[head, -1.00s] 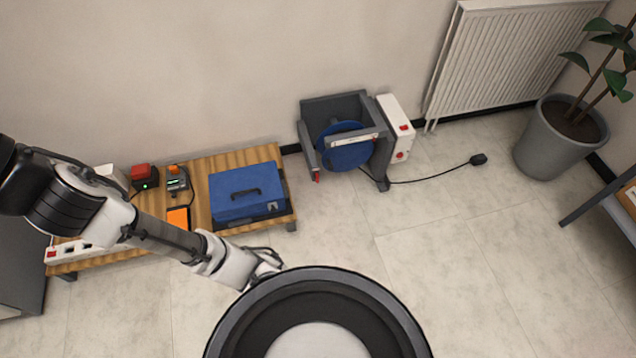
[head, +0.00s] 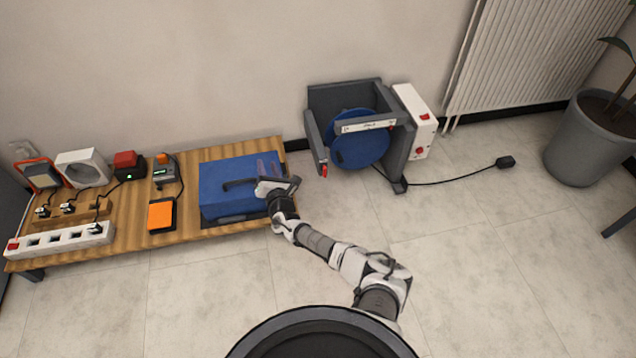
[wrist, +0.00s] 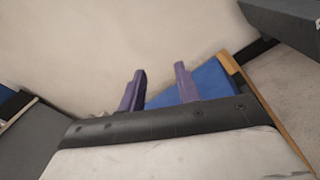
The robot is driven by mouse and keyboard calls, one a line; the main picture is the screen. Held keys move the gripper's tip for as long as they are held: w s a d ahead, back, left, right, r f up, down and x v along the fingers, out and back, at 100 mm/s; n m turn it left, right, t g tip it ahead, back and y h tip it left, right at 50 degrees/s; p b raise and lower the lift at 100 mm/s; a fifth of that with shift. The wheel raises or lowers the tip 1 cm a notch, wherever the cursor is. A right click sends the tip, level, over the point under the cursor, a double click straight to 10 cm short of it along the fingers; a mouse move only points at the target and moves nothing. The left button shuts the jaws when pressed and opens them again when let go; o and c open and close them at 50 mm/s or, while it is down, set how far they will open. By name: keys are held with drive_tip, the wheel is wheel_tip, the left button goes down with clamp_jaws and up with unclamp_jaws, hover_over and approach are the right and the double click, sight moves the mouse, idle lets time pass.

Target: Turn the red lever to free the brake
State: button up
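The red lever (head: 324,170) is a small red piece at the lower left front of the grey machine (head: 345,95) with the blue disc (head: 358,138). The machine stands on the floor against the wall. My gripper (head: 268,166) is over the right part of the blue case (head: 222,172) on the wooden bench, to the left of the lever and apart from it. In the wrist view the two purple fingers of my gripper (wrist: 160,92) stand apart with nothing between them. The lever does not show in the wrist view.
The wooden bench (head: 140,232) holds the case, a white power strip (head: 60,240), an orange pad (head: 161,215) and small devices. A white box (head: 416,110) is on the machine's right side. A black cable (head: 450,180) lies on the floor. The floor in front is clear.

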sight(325, 170)
drive_tip(key=s+d+f+n+h+b, duration=0.1)
drive_tip(key=d+f+n+b, duration=0.15)
drive_tip(key=d+f, duration=0.65)
drive_tip(key=s+d+f+n+h+b, duration=0.1)
drive_tip(key=d+f+n, duration=0.35)
drive_tip(key=d, duration=0.85)
drive_tip(key=shift+m, duration=0.9)
drive_tip(key=b+x, duration=0.2)
drive_tip(key=x, duration=0.2)
drive_tip(key=b+x, duration=0.3)
drive_tip(key=x, duration=0.1)
drive_tip(key=b+x, duration=0.3)
drive_tip(key=x, duration=0.2)
drive_tip(key=shift+a+f, duration=0.1)
drive_tip(key=shift+f, duration=0.25)
drive_tip(key=shift+w+a+r, duration=0.1)
drive_tip(key=shift+w+r, duration=0.05)
drive_tip(key=shift+w, duration=0.35)
clamp_jaws()
